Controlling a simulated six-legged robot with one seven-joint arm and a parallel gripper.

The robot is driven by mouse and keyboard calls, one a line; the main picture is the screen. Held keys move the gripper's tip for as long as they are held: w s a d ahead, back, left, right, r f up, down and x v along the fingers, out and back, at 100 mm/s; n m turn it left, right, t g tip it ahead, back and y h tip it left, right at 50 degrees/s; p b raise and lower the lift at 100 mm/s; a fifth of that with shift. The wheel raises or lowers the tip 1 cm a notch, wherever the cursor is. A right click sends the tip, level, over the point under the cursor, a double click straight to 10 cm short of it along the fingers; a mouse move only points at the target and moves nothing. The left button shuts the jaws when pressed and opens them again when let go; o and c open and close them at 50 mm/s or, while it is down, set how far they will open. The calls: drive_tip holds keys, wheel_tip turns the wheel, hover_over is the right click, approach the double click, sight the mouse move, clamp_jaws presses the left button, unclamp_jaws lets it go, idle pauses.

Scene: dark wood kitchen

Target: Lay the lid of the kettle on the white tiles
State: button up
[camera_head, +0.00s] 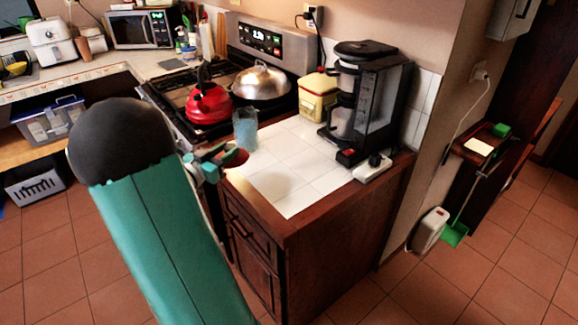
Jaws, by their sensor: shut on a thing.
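The red kettle (208,105) stands on the stove, with its dark handle rising above it. My gripper (222,157) is at the left edge of the white tiles (286,182), beyond my teal arm. It is shut on a small dark red round piece, the kettle lid (237,158), which is tilted. The lid appears over the left edge of the tiled counter; whether it touches the tiles I cannot tell. Part of my gripper is hidden behind my arm.
A bluish glass (245,129) stands just behind the lid. A yellow tin (318,97), a black coffee maker (366,100) and a white power strip (372,168) stand at the back and right. The front and middle tiles are bare. A domed metal cover (261,82) sits on the stove.

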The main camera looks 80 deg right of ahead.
drive_tip(key=s+f, duration=0.3)
drive_tip(key=s, duration=0.1)
drive_tip(key=s+d+f, duration=0.1)
drive_tip(key=s+f, duration=0.2)
drive_tip(key=s, duration=0.1)
drive_tip(key=s+f, duration=0.2)
drive_tip(key=s, duration=0.2)
drive_tip(key=shift+d+f, duration=0.15)
drive_tip(key=shift+f, duration=0.25)
drive_tip(key=shift+s+f, duration=0.15)
drive_tip(key=shift+f, duration=0.75)
drive_tip(key=shift+s+f, duration=0.15)
drive_tip(key=shift+f, duration=0.75)
drive_tip(key=shift+f, duration=0.15)
drive_tip(key=o, duration=1)
drive_tip(key=v, duration=1.2)
